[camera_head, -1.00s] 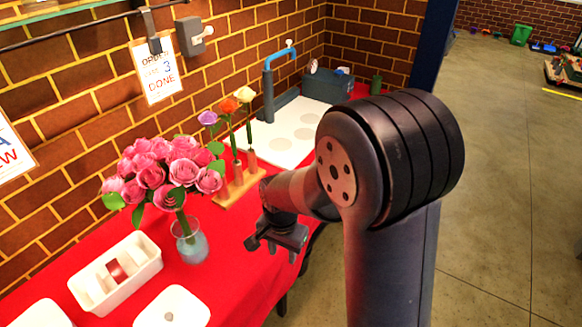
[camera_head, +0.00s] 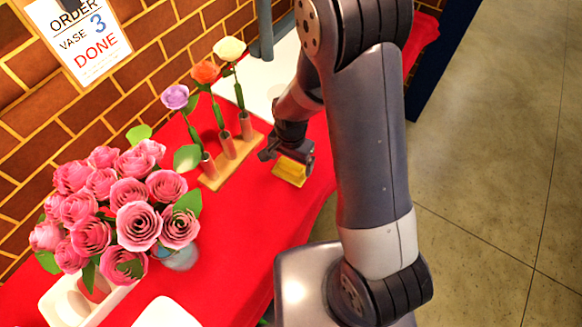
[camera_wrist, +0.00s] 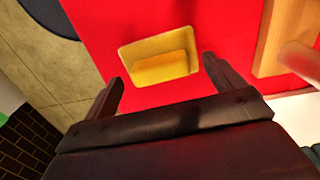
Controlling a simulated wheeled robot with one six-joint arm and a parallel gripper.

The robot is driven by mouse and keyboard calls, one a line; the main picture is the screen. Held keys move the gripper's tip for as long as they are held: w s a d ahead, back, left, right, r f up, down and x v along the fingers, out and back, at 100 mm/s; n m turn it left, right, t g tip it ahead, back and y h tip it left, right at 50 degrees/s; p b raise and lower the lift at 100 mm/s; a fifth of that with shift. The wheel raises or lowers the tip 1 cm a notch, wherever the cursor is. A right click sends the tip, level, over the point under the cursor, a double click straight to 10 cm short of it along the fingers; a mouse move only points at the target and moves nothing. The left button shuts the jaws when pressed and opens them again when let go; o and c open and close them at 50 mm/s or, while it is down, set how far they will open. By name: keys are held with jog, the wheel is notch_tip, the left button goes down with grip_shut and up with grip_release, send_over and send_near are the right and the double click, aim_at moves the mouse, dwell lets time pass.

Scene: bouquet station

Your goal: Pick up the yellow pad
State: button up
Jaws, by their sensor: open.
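My gripper (camera_wrist: 162,88) is open there, one finger on each side below the pad, with nothing between the fingers. The pad sits ahead of the fingertips. I cannot tell how high the fingers are above the table.
A wooden stand (camera_head: 232,162) with a purple, an orange and a white rose is close to my gripper. It shows at right in the wrist view (camera_wrist: 290,45). Pink roses (camera_head: 120,205) fill a vase in front. Bare red cloth lies between.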

aim_at(291, 164)
jog(key=shift+f, duration=1.05)
jog(key=shift+c, duration=0.2)
jog(key=c, duration=1)
jog(key=shift+c, duration=0.2)
jog(key=shift+r, duration=0.15)
notch_tip(291, 164, up, 10)
jog(key=shift+f, duration=0.1)
